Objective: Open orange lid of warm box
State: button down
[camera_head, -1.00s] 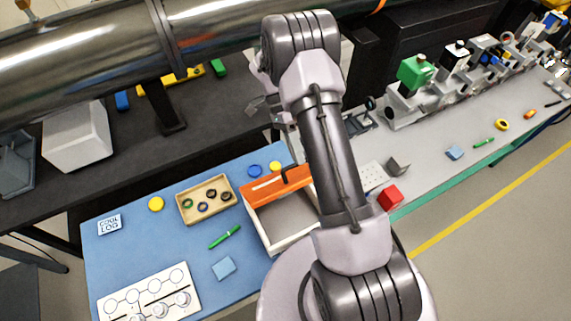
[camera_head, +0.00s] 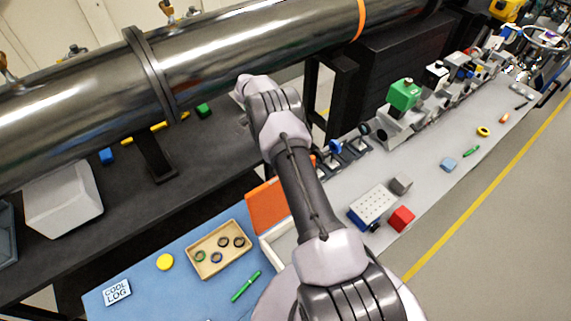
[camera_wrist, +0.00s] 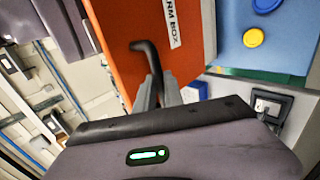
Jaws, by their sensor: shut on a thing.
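The warm box's orange lid (camera_head: 267,207) stands raised at a steep tilt at the back of the box in the head view. It fills the upper middle of the wrist view (camera_wrist: 125,22), with a white label ending in "RM BOX". The white box (camera_head: 279,247) is mostly hidden by my arm in the head view, but part of its open top shows. My gripper (camera_wrist: 158,88) is shut on the lid's dark bent handle (camera_wrist: 147,52) in the wrist view. In the head view my gripper is hidden behind my arm.
On the blue mat are a wooden tray (camera_head: 217,250) with several rings, a yellow disc (camera_head: 165,262), a green pen (camera_head: 246,286) and a COOL LOG block (camera_head: 117,291). Right of my arm are a perforated block (camera_head: 372,206) and a red block (camera_head: 401,218). A large metal pipe (camera_head: 230,45) runs behind.

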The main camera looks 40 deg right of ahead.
jog(key=shift+w+d, duration=0.1)
jog(key=shift+w, duration=0.05)
dwell(0.3)
jog(key=c, duration=1.5)
grip_release()
jog(key=shift+d, duration=0.1)
jog(key=shift+o, duration=0.2)
notch_tip(320, 180, up, 3)
jog(key=shift+r+p, duration=0.2)
jog(key=shift+p, duration=0.9)
jog(key=shift+s+r, duration=0.25)
jog(key=shift+r, duration=0.05)
jog(key=s+a+r+b, duration=0.1)
jog(key=s+a+b, duration=0.3)
jog(key=s, duration=1)
jog(key=a, duration=0.3)
